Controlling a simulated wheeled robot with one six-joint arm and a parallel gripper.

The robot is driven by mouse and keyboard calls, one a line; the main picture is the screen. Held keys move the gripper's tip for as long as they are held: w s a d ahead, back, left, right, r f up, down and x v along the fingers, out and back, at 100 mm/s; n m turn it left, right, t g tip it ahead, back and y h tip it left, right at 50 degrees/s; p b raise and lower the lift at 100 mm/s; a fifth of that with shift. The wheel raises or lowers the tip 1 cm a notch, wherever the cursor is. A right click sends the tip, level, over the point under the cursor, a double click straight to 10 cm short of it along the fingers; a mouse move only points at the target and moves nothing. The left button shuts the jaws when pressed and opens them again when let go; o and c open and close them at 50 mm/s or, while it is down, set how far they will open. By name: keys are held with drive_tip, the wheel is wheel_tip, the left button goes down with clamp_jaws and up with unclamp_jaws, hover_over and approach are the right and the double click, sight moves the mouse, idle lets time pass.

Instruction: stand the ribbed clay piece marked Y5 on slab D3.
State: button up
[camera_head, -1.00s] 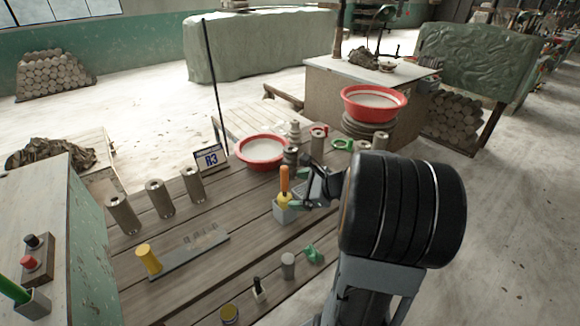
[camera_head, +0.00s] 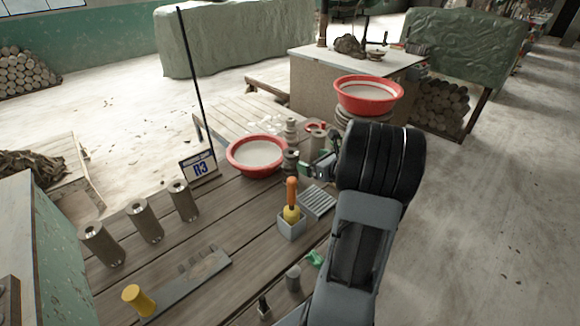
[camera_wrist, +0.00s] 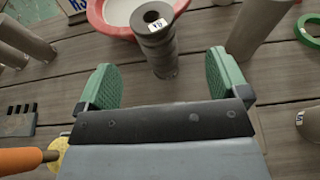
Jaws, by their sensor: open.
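A dark grey ribbed clay piece (camera_wrist: 160,48) stands upright on the plank table in the wrist view, with a small white label near its top. The label is tilted and too small to read surely. In the head view a dark ribbed piece (camera_head: 291,161) stands just right of the front red bowl. My gripper (camera_wrist: 163,72) is open, its green pads either side of the ribbed piece's line, with the piece beyond them and nothing held. In the head view my gripper (camera_head: 322,166) is partly hidden by my wrist. I cannot make out a slab marked D3.
Red bowl (camera_head: 257,154) touches or nearly touches the ribbed piece. Plain clay cylinders (camera_head: 145,220) stand at left; another cylinder (camera_wrist: 257,30) is close on the right in the wrist view. A pot with an orange-handled tool (camera_head: 291,225) and a grooved grey tray (camera_head: 317,201) stand nearer.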

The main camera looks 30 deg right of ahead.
sight(291, 156)
drive_tip(key=x, duration=0.4)
drive_tip(key=shift+w+a, duration=0.1)
drive_tip(key=shift+a, duration=0.3)
drive_tip(key=shift+x, duration=2.95)
drive_tip(key=shift+r, duration=0.1)
clamp_jaws()
